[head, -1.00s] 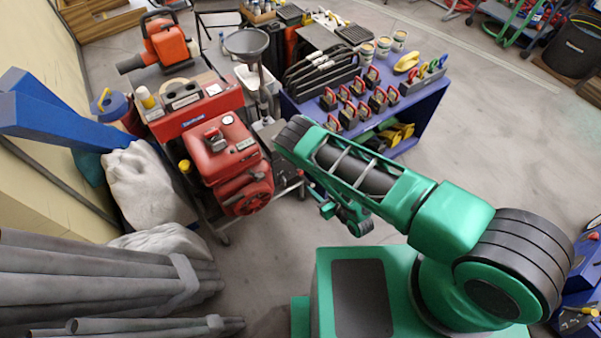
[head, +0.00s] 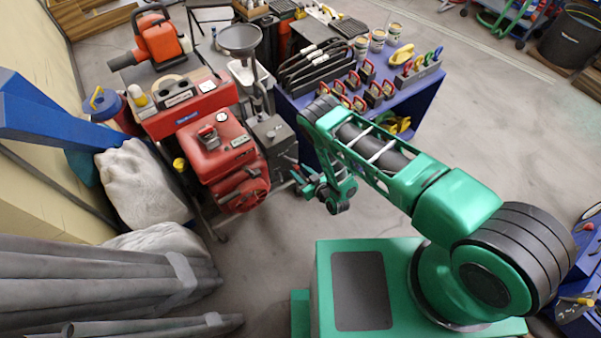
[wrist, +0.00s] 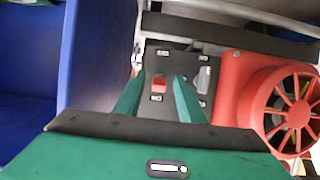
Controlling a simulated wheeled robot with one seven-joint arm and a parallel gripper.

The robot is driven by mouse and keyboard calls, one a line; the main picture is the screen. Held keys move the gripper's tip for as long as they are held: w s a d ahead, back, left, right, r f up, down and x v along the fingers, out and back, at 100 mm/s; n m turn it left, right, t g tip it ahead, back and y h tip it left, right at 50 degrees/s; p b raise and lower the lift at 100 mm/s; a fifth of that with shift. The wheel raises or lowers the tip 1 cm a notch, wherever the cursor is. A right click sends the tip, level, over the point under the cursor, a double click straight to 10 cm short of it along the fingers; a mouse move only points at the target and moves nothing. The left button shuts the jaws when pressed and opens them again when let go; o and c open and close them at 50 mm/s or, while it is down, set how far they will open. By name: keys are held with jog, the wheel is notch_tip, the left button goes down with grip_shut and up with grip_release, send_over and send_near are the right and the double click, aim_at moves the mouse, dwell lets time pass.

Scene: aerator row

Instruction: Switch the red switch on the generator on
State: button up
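The red generator (head: 222,148) stands on a cart left of my arm in the head view. Its red fan housing (wrist: 268,100) fills the right of the wrist view. Left of that, a dark control panel (wrist: 180,57) faces my gripper, with the small red switch (wrist: 159,84) on it and a grey lever (wrist: 202,79) to its right. My gripper (wrist: 159,90) is open, its two green fingers apart, with the switch showing between them. I cannot tell whether a finger touches the panel. In the head view my gripper (head: 300,183) is beside the generator's panel side.
A blue table (head: 415,95) with red-handled items stands right of the generator, and its blue side (wrist: 90,55) is close on the left in the wrist view. Grey pipes (head: 90,275) and a pale sack (head: 140,185) lie at the left.

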aim_at(298, 168)
jog(key=shift+c, duration=0.2)
grip_shut()
jog(key=shift+w+a+r+g+h, duration=0.15)
jog(key=shift+w+r+g+h, duration=0.25)
jog(key=shift+g, duration=0.2)
jog(key=shift+w+a+r+g+h, duration=0.15)
jog(key=shift+r+g+h, duration=0.15)
jog(key=shift+r+g, duration=0.25)
jog(key=shift+w+a+r+g+h, duration=0.15)
jog(key=shift+w+r+g+h, duration=0.15)
jog(key=shift+g+h, duration=0.45)
jog(key=shift+o, duration=0.2)
grip_release()
jog(key=shift+s, duration=0.15)
jog(key=v, duration=1)
jog(key=shift+d+r, duration=0.25)
jog(key=shift+d, duration=0.1)
